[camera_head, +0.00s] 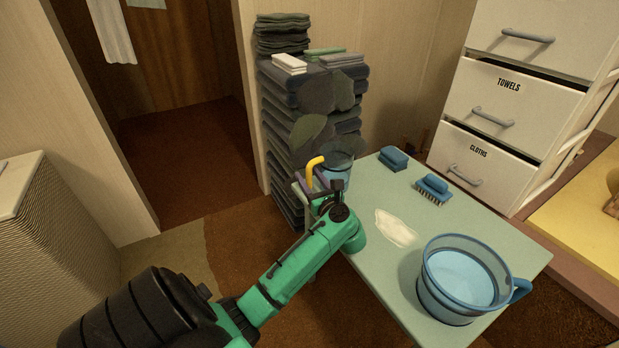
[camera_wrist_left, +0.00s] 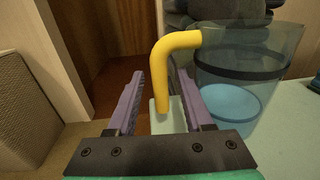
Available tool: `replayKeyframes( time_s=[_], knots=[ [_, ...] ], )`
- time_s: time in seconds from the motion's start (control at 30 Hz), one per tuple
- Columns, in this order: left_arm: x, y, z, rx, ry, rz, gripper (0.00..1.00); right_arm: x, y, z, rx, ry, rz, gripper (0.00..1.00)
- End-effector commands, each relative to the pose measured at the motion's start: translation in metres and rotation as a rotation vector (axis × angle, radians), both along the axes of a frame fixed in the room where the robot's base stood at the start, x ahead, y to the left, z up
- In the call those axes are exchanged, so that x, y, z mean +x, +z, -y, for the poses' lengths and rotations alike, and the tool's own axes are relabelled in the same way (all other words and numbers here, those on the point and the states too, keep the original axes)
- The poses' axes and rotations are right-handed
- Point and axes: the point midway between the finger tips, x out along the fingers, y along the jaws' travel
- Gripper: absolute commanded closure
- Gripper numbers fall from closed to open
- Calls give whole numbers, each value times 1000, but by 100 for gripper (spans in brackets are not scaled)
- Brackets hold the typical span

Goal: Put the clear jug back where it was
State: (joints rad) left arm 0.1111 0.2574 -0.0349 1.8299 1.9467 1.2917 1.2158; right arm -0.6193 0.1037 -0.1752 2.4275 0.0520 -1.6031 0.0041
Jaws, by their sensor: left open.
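The clear jug (camera_head: 338,178) stands upright at the far left corner of the pale green table (camera_head: 375,190), with blue in its lower part and a bent yellow handle (camera_head: 314,168). In the left wrist view the clear jug (camera_wrist_left: 245,62) is right of the fingers, and its yellow handle (camera_wrist_left: 163,80) hangs down between them in the picture. My left gripper (camera_head: 314,182) is open at the handle, with purple fingers (camera_wrist_left: 160,85) apart on either side. I cannot tell whether either finger touches it. My right gripper is not in view.
A blue-tinted jug (camera_head: 462,275) with a blue handle stands at the table's near right. A whitish patch (camera_head: 396,228) lies mid-table. A dark towel stack (camera_head: 310,110) rises behind the clear jug. Drawers (camera_head: 500,115) stand behind the table.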

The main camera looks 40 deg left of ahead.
Motion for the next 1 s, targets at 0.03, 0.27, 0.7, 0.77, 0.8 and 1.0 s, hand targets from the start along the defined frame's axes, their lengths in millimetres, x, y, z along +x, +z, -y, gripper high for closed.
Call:
replayKeyframes(
  time_s=[0.03,0.27,0.7,0.77,0.8,1.0],
  knots=[
    [0,1,0,0,0,0,49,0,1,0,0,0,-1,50],
    [-13,3,31,-7,-3,0,49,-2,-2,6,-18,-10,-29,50],
    [-47,2,111,-1,0,1,49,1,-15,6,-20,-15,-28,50],
    [-47,3,111,0,0,1,49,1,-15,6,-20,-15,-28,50],
    [-47,3,111,0,0,1,49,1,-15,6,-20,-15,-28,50],
    [-47,2,111,0,0,0,49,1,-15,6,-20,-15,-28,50]
  ],
)
